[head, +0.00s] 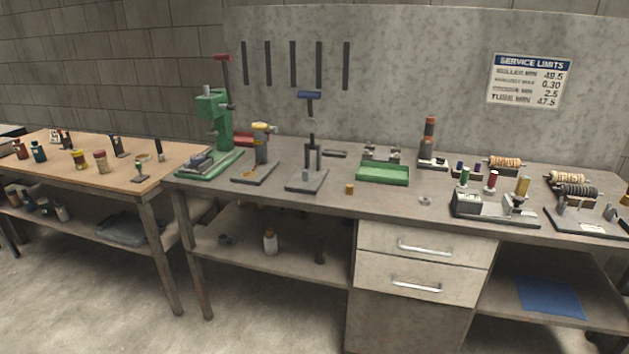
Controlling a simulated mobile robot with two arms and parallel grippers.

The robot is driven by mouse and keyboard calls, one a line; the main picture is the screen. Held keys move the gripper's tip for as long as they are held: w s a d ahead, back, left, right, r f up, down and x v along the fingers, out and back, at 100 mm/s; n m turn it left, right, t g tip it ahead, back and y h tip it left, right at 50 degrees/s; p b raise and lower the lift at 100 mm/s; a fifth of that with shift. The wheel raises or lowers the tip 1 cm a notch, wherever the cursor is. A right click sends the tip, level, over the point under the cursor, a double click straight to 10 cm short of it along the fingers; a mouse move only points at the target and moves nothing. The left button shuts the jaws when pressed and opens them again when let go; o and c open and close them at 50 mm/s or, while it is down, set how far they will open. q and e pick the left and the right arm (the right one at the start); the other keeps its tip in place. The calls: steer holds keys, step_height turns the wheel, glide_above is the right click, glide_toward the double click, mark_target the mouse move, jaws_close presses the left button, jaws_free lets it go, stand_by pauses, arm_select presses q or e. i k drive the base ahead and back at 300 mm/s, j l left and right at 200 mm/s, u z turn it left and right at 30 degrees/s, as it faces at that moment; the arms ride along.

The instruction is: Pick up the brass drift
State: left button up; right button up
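A small brass-coloured cylinder (349,189) stands upright near the front edge of the grey workbench (400,205), left of the drawers. It looks like the brass drift, but it is too small to be sure. A taller brass-coloured cylinder (522,186) stands farther right, at a grey fixture (490,207). Neither of my grippers is in view.
A green press (213,120), a blue-handled stand (311,150) and a green tray (383,173) stand on the grey bench. A small ring (425,201) lies near its front edge. A wooden bench (120,180) adjoins at left. Open floor (270,310) lies in front.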

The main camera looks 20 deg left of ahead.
mark_target(349, 187)
steer(key=i+l+u, duration=0.15)
steer(key=i, duration=0.4)
steer(key=i+l+u, duration=0.15)
steer(key=i+l, duration=0.25)
steer(key=i+l+u, duration=0.2)
steer(key=i+l, duration=0.15)
steer(key=i, duration=0.25)
